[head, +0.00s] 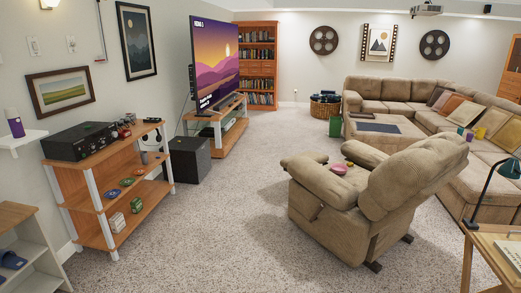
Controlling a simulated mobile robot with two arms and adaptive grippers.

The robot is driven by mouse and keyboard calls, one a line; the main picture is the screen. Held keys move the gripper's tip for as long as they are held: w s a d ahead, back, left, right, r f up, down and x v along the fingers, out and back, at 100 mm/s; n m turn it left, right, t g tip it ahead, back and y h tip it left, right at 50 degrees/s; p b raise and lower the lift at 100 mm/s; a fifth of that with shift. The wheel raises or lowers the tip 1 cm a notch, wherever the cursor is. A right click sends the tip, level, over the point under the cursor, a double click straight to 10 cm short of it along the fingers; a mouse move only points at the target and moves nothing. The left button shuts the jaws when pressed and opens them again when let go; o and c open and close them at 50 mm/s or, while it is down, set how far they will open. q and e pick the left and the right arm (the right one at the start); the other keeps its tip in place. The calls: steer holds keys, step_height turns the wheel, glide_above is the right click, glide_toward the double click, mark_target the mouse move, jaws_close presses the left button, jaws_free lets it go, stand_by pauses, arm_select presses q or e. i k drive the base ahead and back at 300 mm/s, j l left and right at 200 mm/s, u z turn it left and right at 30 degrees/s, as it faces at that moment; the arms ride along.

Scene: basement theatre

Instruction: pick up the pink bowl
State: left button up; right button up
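A small pink dish that looks like the pink bowl (339,170) rests on the beige recliner (388,205), by its seat and arm. It is small in view, so its exact shape is hard to tell. A small yellowish item (349,163) sits right beside it. Neither of my grippers shows in the head view.
A wooden shelf unit (128,205) with a black receiver stands at left, a black subwoofer (190,160) behind it. A large sofa (385,95) and ottoman (378,130) lie beyond the recliner. A wooden side table (485,250) is front right. The carpet (220,240) between is clear.

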mark_target(339, 168)
steer(key=i, duration=1.95)
